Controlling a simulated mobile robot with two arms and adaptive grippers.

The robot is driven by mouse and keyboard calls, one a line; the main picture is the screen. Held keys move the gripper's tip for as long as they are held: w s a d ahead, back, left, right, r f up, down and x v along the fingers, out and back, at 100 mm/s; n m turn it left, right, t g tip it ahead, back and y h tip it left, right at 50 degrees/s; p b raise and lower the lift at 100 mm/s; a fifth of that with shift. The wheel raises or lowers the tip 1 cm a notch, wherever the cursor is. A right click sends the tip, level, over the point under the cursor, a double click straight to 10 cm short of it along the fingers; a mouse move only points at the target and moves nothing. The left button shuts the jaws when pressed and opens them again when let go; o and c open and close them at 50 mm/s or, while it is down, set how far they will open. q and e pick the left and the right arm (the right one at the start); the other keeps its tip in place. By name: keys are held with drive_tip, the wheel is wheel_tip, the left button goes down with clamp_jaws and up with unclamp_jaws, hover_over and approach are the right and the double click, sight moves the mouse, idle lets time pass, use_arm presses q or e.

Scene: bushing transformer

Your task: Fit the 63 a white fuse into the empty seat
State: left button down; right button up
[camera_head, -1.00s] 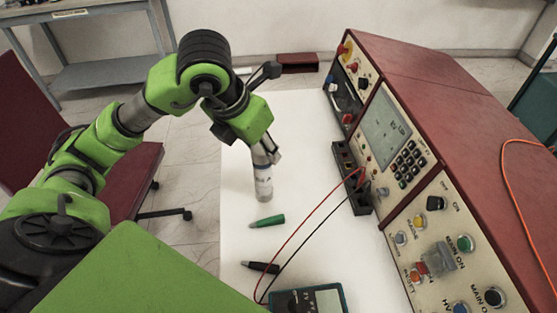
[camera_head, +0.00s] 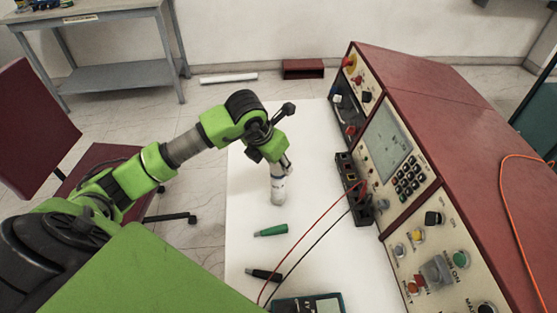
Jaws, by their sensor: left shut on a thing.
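The white fuse (camera_head: 278,188) is a pale cylinder with a grey end, held roughly upright over the white table top. My left gripper (camera_head: 284,168) is shut on its upper part. I cannot tell whether its lower end touches the table. A black fuse holder block (camera_head: 350,188) stands to the right of the fuse, along the front of the test panel. Its seats are too small to make out clearly, and the fuse is apart from it. My right gripper is not in view.
A red test console (camera_head: 440,110) with screen and knobs fills the right side. A green probe (camera_head: 271,230), a black probe (camera_head: 263,275) and a multimeter (camera_head: 308,304) lie nearer on the table. Red and black leads run to the block. The far table top is clear.

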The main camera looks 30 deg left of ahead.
use_arm(q)
drive_tip(key=shift+f, duration=0.15)
drive_tip(key=c, duration=1.5)
unclamp_jaws()
